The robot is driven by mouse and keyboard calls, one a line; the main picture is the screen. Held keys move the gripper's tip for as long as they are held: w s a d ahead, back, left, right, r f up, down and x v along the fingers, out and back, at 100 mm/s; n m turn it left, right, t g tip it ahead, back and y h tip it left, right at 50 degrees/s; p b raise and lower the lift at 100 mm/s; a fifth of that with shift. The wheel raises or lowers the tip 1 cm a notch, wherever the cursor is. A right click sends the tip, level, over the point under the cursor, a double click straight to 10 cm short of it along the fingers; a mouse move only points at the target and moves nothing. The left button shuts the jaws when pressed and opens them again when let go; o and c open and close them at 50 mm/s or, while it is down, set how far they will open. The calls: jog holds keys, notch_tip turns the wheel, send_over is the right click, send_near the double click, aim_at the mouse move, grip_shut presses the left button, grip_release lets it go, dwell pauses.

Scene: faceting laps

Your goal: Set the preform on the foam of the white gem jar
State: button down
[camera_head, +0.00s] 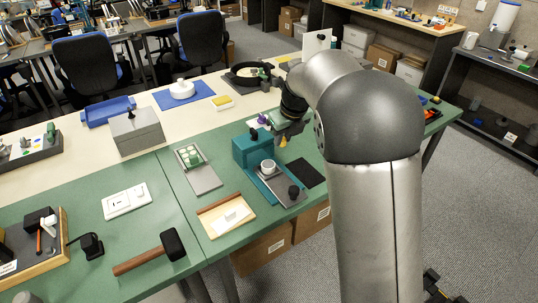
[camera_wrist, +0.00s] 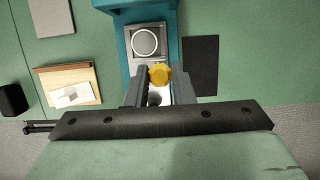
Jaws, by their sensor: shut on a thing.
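The preform (camera_wrist: 160,75) is a small yellow faceted piece. It sits between the fingertips of my gripper (camera_wrist: 159,78), which is shut on it. In the head view the preform (camera_head: 283,141) shows as a yellow spot under my wrist, held above the bench. A round white-rimmed jar (camera_head: 268,167), which looks like the white gem jar, stands on the grey plate of a teal fixture. In the wrist view the jar (camera_wrist: 144,42) is just beyond the preform, its inside grey. The preform is apart from it.
The teal fixture (camera_head: 250,150) has a raised block behind the jar and a black knob (camera_head: 293,192) in front. A black mat (camera_head: 306,173) lies to its right. A wooden tray (camera_head: 228,225) with a white piece and a grey plate (camera_head: 203,180) lie to its left.

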send_over(267, 163)
jog(key=d, duration=0.1)
jog(key=f, duration=0.5)
jog(key=shift+s+d, duration=0.1)
jog(key=shift+s, duration=0.3)
jog(key=shift+s+x, duration=0.2)
jog(key=shift+x, duration=0.7)
jog(key=shift+s+x, duration=0.25)
jog(key=shift+x, duration=0.6)
jog(key=shift+w+f, duration=0.1)
jog(key=shift+f, duration=0.1)
jog(key=c, duration=1.2)
grip_release()
jog(key=shift+f, duration=0.1)
jog(key=shift+c, duration=0.2)
jog(key=v, duration=1.2)
